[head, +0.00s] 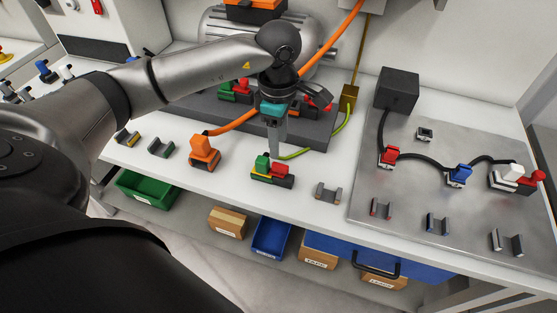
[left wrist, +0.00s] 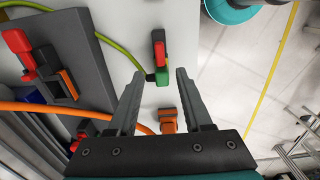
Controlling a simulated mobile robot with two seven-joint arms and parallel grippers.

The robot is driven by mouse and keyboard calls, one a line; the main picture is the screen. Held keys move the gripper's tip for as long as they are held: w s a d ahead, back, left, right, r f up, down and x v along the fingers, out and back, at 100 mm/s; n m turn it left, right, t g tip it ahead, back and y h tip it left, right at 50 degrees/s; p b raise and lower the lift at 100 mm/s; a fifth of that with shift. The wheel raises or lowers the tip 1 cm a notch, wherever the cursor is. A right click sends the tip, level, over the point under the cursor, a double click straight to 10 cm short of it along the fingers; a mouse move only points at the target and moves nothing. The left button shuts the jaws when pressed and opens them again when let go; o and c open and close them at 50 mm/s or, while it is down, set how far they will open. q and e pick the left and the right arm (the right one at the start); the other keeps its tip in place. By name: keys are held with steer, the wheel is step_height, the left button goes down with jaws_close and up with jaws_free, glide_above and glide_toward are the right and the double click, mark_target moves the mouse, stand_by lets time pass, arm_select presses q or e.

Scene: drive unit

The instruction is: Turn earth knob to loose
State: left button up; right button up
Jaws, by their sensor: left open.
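A connector (head: 272,173) with a dark base, a green knob (head: 262,163) and a red part (head: 275,169) sits on the white bench top. A green-yellow cable (head: 338,137) runs to it. I take the green knob for the earth knob. My left gripper (head: 278,150) points down just behind the connector. In the left wrist view my left gripper (left wrist: 158,74) is open and empty, with the green knob (left wrist: 162,77) between the fingertips in the picture. Contact with the knob cannot be made out. My right gripper is not in view.
An orange connector (head: 204,152) stands to the left, with an orange cable. A grey drive unit plate (head: 315,138) lies behind. Grey clips (head: 328,193) stand nearby. A metal panel (head: 400,185) with red, blue and white connectors is at right. Bins sit on the lower shelf.

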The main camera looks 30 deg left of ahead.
mark_target(278, 165)
arm_select(q)
step_height(278, 165, down, 8)
steer(key=shift+r, duration=0.1)
steer(key=shift+c, duration=0.2)
jaws_close()
stand_by(0.3)
